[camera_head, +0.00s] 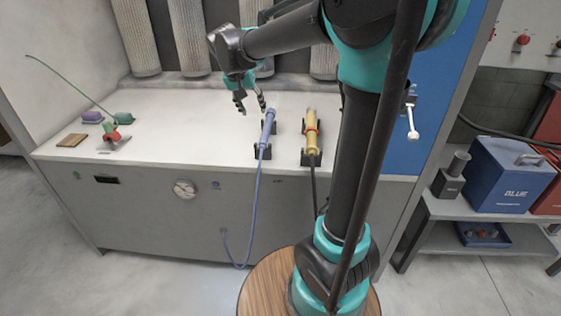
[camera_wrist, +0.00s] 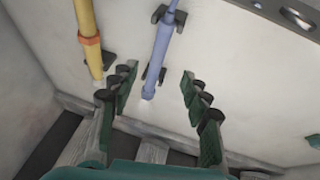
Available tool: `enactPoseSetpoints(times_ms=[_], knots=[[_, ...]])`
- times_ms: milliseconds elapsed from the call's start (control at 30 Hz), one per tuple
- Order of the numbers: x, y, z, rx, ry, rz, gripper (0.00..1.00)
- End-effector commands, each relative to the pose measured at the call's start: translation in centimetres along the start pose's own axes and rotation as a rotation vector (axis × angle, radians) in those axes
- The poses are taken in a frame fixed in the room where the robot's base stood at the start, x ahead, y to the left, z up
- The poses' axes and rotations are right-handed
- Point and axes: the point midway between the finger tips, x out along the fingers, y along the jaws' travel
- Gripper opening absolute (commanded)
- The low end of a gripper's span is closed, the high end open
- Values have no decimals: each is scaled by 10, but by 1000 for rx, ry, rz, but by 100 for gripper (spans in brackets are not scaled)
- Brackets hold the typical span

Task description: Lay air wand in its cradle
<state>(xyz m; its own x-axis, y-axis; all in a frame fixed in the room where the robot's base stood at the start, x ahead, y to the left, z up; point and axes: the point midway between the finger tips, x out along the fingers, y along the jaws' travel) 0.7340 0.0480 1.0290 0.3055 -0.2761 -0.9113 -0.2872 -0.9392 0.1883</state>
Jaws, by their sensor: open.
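A blue wand (camera_head: 268,127) with a blue hose lies across two black cradle supports (camera_head: 262,153) on the white bench. It also shows in the wrist view (camera_wrist: 161,45), resting between dark brackets (camera_wrist: 154,76). A yellow wand (camera_head: 312,130) with an orange band lies in black supports to its right; it shows at the left of the wrist view (camera_wrist: 86,35). I cannot tell from a label which is the air wand. My gripper (camera_head: 252,108) is open and empty above the bench, by the far end of the blue wand. In the wrist view its fingers (camera_wrist: 160,88) stand apart on either side of the wand's tip.
A green wand with a red part (camera_head: 112,136), a brown block (camera_head: 72,140) and small purple (camera_head: 92,117) and green pads (camera_head: 124,118) lie at the bench's left. Large ribbed ducts (camera_head: 190,38) stand behind. The bench between is clear. A blue box (camera_head: 507,175) sits on the right shelf.

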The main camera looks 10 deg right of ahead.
Motion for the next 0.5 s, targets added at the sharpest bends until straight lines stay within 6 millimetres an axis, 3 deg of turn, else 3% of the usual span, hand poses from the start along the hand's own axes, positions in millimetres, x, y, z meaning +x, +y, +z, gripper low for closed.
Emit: enactPoseSetpoints(times_ms=[167, 300, 400, 500], knots=[[48, 50, 73, -56, -31, -78, 47], [89, 87, 156, -118, -32, -168, 47], [110, 103, 209, -154, -18, -221, 47], [123, 111, 248, -180, -1, -259, 47]])
